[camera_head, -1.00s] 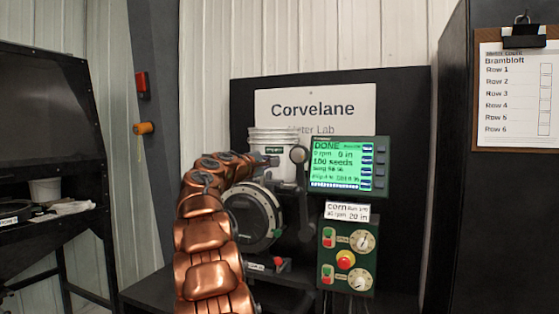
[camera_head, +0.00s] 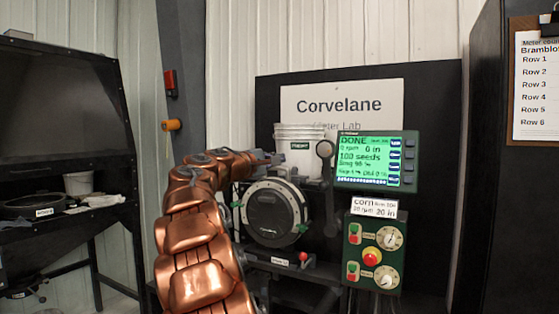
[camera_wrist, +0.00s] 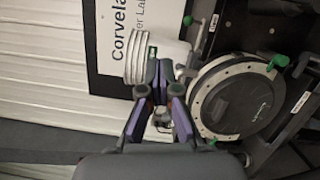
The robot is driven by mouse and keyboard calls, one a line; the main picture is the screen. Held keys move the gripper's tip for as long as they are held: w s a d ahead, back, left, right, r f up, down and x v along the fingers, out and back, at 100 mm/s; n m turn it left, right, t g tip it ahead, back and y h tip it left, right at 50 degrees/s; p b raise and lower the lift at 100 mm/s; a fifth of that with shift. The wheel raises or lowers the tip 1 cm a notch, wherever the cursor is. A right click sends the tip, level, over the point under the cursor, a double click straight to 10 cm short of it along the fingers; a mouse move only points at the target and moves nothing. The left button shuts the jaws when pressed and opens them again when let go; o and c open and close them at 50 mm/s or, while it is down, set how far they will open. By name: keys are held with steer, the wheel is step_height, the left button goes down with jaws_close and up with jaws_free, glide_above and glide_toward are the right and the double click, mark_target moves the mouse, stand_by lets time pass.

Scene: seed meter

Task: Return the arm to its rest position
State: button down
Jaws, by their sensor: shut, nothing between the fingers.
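My copper arm rises in the head view and bends right at its top. My gripper (camera_head: 272,158) is at its end, small and dark, in front of the white bucket (camera_head: 299,150). In the wrist view my gripper (camera_wrist: 159,75) has its two fingers converging at the tips, shut with nothing between them. The bucket also shows in the wrist view (camera_wrist: 137,55), just beyond the fingertips. Whether the fingertips touch it I cannot tell. The round seed meter (camera_head: 273,212) stands below and right of the gripper, and in the wrist view (camera_wrist: 237,97) to its right.
A green-lit display (camera_head: 376,160) reads DONE and 100 seeds. A control box (camera_head: 373,249) with knobs and a red button hangs below it. A dark cabinet with a shelf (camera_head: 55,217) stands left. A clipboard (camera_head: 536,90) hangs right.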

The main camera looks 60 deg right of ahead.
stand_by(0.5)
steer(key=s+a+f+t+y, duration=0.3)
steer(key=a+f+y, duration=0.8)
steer(key=a+f, duration=1.95)
steer(key=s+a+f+g+y, duration=0.1)
steer(key=s+a+f+y, duration=0.1)
steer(key=s+a+f, duration=0.55)
steer(key=s+a+f+g+y, duration=0.1)
steer(key=s+a+f+y, duration=0.3)
steer(key=a, duration=0.6)
steer(key=s+a+f+g+y, duration=0.1)
steer(key=s+a+f, duration=0.3)
steer(key=s+a, duration=0.4)
step_height(320, 180, up, 17)
steer(key=w+a+t+p, duration=0.1)
steer(key=w+p, duration=0.1)
steer(key=p, duration=1.3)
steer(key=shift+a+f, duration=0.2)
steer(key=shift+a, duration=0.2)
steer(key=shift+d, duration=0.1)
